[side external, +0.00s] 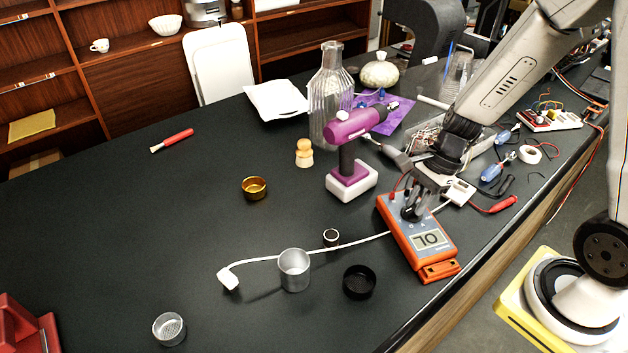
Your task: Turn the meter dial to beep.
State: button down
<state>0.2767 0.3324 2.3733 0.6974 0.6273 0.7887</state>
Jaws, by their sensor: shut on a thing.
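The orange and blue meter (398,228) lies on the dark table near its front edge, right of the middle. Its screen (430,239) shows digits that look like "70", seen at an angle. My gripper (412,214) points down onto the upper part of the meter's face, above the screen. Its fingers are shut on the meter dial, which they mostly hide. The dial's pointing direction and the beep mark cannot be made out.
A purple drill (352,150) stands behind the meter. A red probe (497,205) and leads lie to its right. A black cap (359,281), a metal cup (294,270) and a white cable (262,259) lie to its left. The table's left middle is clear.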

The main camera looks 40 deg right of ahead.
jog(key=c, duration=0.6)
grip_release()
jog(key=v, duration=0.7)
jog(key=shift+r, duration=0.4)
jog(key=shift+d, duration=0.1)
